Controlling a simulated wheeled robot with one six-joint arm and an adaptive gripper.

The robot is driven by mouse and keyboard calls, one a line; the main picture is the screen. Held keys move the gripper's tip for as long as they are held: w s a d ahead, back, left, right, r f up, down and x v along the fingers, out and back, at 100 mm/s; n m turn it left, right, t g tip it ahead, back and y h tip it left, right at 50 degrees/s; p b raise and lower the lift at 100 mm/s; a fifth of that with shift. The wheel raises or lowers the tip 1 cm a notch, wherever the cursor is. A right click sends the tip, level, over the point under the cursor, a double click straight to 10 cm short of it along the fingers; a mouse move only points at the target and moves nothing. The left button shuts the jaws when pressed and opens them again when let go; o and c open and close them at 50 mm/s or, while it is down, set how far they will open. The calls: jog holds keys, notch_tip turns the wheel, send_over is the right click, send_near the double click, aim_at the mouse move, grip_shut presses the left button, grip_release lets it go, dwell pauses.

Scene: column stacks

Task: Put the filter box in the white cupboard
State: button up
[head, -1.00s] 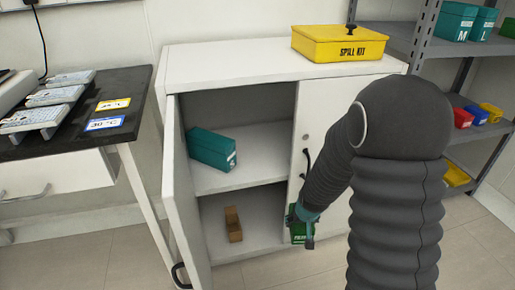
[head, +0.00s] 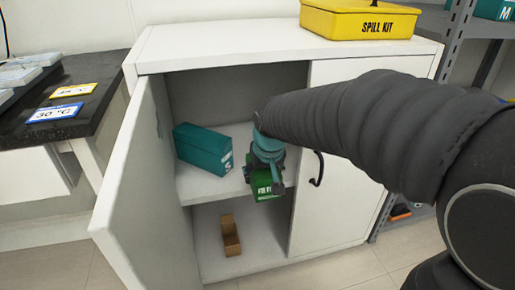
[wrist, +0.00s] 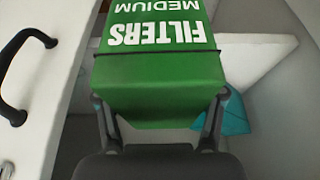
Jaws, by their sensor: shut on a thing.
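The green filter box (head: 264,186) is in my gripper, in front of the open left half of the white cupboard (head: 215,47). In the wrist view the filter box (wrist: 158,75) reads "FILTERS MEDIUM" and sits between the fingers. My gripper (head: 268,170) is shut on it, at about the height of the middle shelf (head: 205,190). The cupboard's left door (head: 135,175) stands open and its right door (head: 335,165) is shut. Whether the box is past the shelf's front edge is hard to tell.
A teal box (head: 202,148) lies on the middle shelf, left of my gripper. A small brown open box (head: 230,236) is on the cupboard's bottom. A yellow spill kit (head: 358,20) stands on top. The black door handle (head: 318,168) is close on the right.

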jog(key=w+a, duration=0.1)
jog(key=w, duration=0.3)
jog(key=w+a, duration=0.1)
jog(key=w, duration=0.3)
jog(key=w+a, duration=0.1)
jog(key=w, duration=0.4)
jog(key=shift+w+a, duration=0.1)
jog(key=shift+a, duration=0.2)
jog(key=shift+f+b, duration=0.45)
jog(key=shift+f, duration=1.3)
jog(key=shift+f, duration=0.1)
jog(key=shift+f, duration=0.35)
jog(key=shift+f+b, duration=0.2)
jog(key=shift+b, duration=0.15)
jog(key=o, duration=1.8)
jog(key=shift+c, duration=0.2)
jog(key=shift+r, duration=0.15)
